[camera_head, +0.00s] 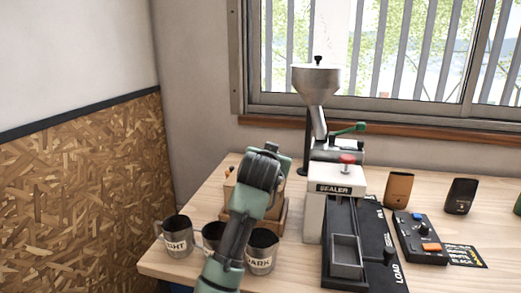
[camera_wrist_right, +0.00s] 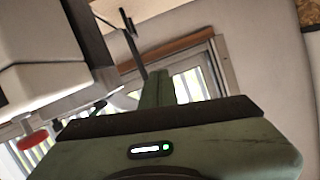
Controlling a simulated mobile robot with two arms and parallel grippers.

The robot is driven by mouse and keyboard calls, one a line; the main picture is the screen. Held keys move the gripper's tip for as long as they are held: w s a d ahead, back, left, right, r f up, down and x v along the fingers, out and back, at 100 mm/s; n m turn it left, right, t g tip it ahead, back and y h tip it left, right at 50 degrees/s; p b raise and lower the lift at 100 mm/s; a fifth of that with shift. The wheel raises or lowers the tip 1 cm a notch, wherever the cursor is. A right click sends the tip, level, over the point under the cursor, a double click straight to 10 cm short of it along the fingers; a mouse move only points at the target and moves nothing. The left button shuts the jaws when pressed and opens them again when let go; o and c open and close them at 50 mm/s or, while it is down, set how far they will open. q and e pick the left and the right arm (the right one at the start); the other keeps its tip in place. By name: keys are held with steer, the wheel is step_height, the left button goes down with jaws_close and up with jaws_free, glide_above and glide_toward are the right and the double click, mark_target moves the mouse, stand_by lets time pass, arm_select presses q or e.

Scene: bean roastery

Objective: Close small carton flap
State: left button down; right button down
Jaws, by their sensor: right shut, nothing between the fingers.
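A tan box-like thing (camera_head: 229,190), possibly the small carton, stands on the table behind my right arm. My arm hides most of it, and I cannot make out a flap or its position. My right gripper (camera_head: 278,153) is over this part of the table, left of the sealer, with its fingers pointing away. In the right wrist view the gripper's green fingers (camera_wrist_right: 157,88) are together, with nothing seen between them. No carton shows in that view. My left gripper is not in view.
The white sealer (camera_head: 333,209) stands close to the right, below a metal hopper (camera_head: 317,82). Mugs (camera_head: 178,238) (camera_head: 262,254) stand at the front left. A wall bounds the left.

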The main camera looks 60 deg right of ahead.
mark_target(281, 186)
steer(key=f, duration=0.1)
steer(key=s+f, duration=0.1)
steer(key=d+f, duration=0.1)
steer(key=shift+s+f, duration=0.15)
steer(key=shift+s, duration=0.1)
steer(key=shift+s+f, duration=0.3)
steer(key=shift+f, duration=0.5)
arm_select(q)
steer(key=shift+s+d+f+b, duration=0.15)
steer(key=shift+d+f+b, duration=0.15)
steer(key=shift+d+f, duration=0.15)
arm_select(e)
steer(key=shift+s+d+f, duration=0.1)
steer(key=shift+f, duration=0.2)
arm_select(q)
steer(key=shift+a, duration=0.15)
arm_select(e)
steer(key=shift+f, duration=0.1)
